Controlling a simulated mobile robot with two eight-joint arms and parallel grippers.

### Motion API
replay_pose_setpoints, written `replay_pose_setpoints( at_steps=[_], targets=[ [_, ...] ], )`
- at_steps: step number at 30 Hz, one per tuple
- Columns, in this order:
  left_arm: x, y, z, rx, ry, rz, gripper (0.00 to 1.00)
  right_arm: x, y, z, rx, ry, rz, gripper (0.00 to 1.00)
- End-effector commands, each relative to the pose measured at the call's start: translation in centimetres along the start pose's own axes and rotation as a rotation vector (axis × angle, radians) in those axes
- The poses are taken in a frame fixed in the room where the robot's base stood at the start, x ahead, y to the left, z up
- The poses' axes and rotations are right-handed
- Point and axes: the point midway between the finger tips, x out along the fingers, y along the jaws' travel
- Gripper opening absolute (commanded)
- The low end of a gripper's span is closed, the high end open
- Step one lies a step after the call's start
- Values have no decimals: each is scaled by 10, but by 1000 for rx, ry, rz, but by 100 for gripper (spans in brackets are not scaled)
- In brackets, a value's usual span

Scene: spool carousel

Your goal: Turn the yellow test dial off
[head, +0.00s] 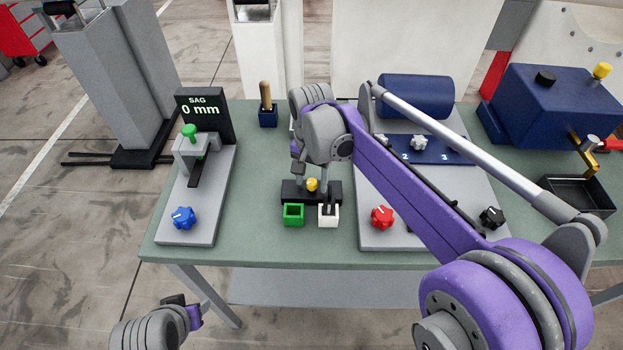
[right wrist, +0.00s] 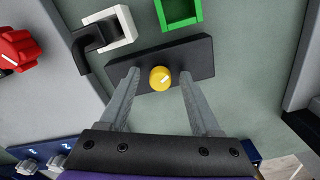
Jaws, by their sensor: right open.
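The yellow test dial (head: 312,184) is a small round knob on a black block (head: 291,190) at the middle of the table. In the right wrist view the yellow dial (right wrist: 160,78) carries a pale pointer line, and the black block (right wrist: 200,59) lies under it. My right gripper (head: 312,190) is over the block; in the right wrist view the right gripper (right wrist: 160,80) is open, one finger on each side of the dial, with visible gaps. My left gripper (head: 184,306) is at the lower left, off the table's front edge; its jaws are unclear.
A green box (head: 293,215) and a white box (head: 328,216) stand in front of the block. A grey fixture with a blue knob (head: 183,218) is at the left. A red knob (head: 382,217) and black knob (head: 492,218) are on the right plate.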

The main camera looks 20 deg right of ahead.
Motion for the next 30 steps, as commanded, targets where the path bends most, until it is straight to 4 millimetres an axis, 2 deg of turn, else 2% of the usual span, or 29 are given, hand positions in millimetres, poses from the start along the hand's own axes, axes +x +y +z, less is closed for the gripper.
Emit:
replay_pose_setpoints(
  at_steps=[6,17,30],
  targets=[
    [0,0,0,0,0,0,50,0,0,0,0,0,0,64],
    [0,0,0,0,0,0,50,0,0,0,0,0,0,0],
    [0,0,0,0,0,0,50,0,0,0,-47,0,0,0]
  ],
)
